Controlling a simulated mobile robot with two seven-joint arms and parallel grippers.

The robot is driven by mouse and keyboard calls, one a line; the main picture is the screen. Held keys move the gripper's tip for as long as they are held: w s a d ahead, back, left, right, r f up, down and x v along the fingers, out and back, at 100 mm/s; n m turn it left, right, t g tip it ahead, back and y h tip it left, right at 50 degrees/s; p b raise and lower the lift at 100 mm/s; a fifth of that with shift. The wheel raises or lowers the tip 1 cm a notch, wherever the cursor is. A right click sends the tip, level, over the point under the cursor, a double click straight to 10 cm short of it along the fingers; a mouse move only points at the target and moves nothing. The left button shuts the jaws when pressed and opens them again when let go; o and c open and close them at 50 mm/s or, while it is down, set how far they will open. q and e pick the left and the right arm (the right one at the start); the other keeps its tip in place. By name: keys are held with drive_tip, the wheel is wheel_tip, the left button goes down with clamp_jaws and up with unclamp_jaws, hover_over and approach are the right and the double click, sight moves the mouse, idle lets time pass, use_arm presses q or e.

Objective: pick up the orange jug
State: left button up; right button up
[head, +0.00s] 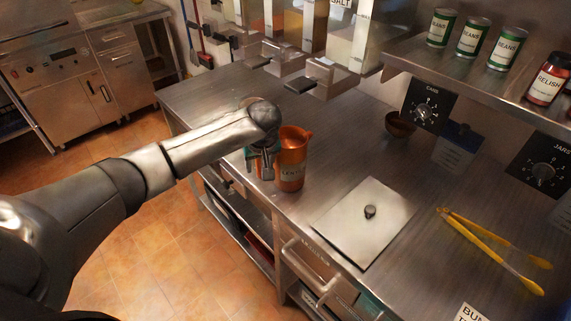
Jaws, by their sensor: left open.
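The orange jug (292,165) stands upright on the steel counter, near its front edge, in the middle of the head view. Its spout points right, and lettering shows on its lower front. My left gripper (266,170) is at the jug's left side, pointing down, with the arm reaching in from the left. The gripper is open. One finger overlaps the jug's left edge in the picture; I cannot tell whether it touches. Part of the jug's left side is hidden behind the finger. My right gripper is not in view.
A square metal lid with a knob (366,221) lies right of the jug. Yellow tongs (495,251) lie farther right. A brown bowl (400,125) stands at the back. Dispensers (318,78) line the back left. A shelf (480,88) holds cans and a relish jar (547,78).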

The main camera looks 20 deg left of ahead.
sight(259, 167)
use_arm(q)
drive_tip(key=shift+b+x, duration=0.4)
drive_tip(key=shift+x, duration=2.1)
drive_tip(key=shift+w, duration=0.1)
clamp_jaws()
drive_tip(key=shift+w+r, duration=0.1)
drive_tip(key=shift+r, duration=0.1)
